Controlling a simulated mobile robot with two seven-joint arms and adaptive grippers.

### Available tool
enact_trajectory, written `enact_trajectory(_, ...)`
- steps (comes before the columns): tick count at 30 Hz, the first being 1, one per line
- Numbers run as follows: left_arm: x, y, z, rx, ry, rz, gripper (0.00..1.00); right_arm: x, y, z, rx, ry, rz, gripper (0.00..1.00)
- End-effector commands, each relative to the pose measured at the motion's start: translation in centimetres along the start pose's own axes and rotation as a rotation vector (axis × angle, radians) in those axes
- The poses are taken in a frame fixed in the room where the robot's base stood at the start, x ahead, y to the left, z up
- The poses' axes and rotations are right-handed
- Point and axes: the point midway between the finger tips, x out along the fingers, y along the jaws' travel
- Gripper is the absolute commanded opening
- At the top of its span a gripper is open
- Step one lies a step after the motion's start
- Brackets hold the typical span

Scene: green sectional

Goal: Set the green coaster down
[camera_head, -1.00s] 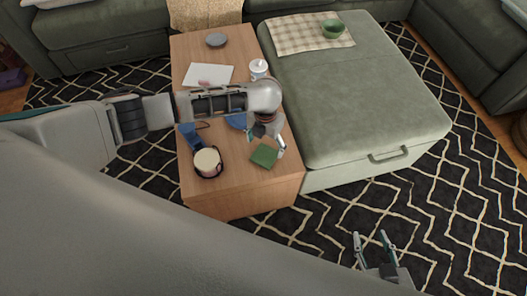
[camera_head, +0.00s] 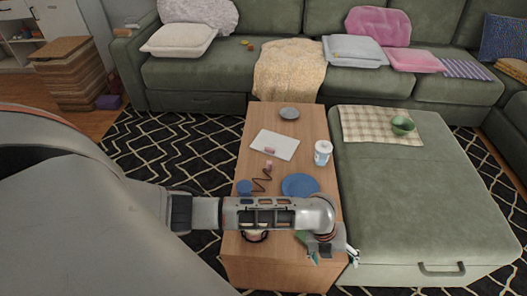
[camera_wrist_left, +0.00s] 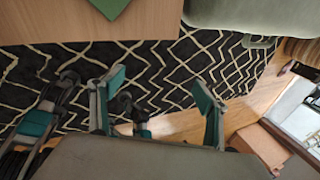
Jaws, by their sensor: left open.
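The green coaster (camera_head: 303,237) lies on the wooden table (camera_head: 257,272) near its front right end, mostly hidden behind my left arm. A corner of it shows at the top of the left wrist view (camera_wrist_left: 112,7), flat on the wood. My left gripper (camera_head: 335,256) is open and empty, beside the table's right edge and apart from the coaster. Its spread fingers show over the rug in the wrist view (camera_wrist_left: 160,90).
A blue plate (camera_head: 300,184), white lidded cup (camera_head: 322,152), white sheet (camera_head: 275,145) and grey bowl (camera_head: 289,113) stand on the table. A pale candle (camera_head: 254,236) is partly hidden by my arm. The green ottoman (camera_head: 410,215) stands close along the table's right side.

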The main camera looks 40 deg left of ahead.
Motion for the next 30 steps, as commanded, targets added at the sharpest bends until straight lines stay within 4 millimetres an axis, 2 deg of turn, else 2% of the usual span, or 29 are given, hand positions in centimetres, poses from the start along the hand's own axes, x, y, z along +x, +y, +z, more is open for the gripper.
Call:
enact_trajectory(1,0.7,-0.4,-2.0,-0.118,0.007,-0.059,0.75,0.0,0.0,-0.1,-0.001,0.001,0.000,0.40)
enact_trajectory(3,1.1,-0.9,-3.5,-0.296,0.003,-0.140,0.75,0.0,0.0,-0.1,-0.001,0.001,0.000,0.40)
enact_trajectory(7,0.9,-1.0,-5.4,-0.634,-0.001,-0.283,0.75,0.0,0.0,-0.1,-0.001,0.002,0.000,0.40)
enact_trajectory(11,0.0,0.5,-6.1,-0.972,-0.009,-0.419,0.75,0.0,0.0,-0.1,-0.002,0.002,0.000,0.40)
enact_trajectory(14,-1.2,2.8,-6.2,-1.221,-0.022,-0.520,0.75,0.0,0.0,-0.1,-0.002,0.002,0.000,0.40)
enact_trajectory(17,-2.9,6.0,-6.1,-1.455,-0.044,-0.622,0.75,0.0,0.0,-0.1,-0.002,0.002,0.000,0.40)
enact_trajectory(21,-5.8,11.3,-6.1,-1.727,-0.086,-0.761,0.75,0.0,0.0,-0.1,-0.002,0.002,0.000,0.40)
enact_trajectory(25,-8.3,15.6,-6.4,-1.888,-0.121,-0.863,0.75,0.0,0.0,-0.1,-0.002,0.002,0.000,0.40)
enact_trajectory(30,-10.3,18.3,-6.7,-1.979,-0.142,-0.935,0.75,0.0,0.0,-0.1,-0.002,0.002,0.000,0.40)
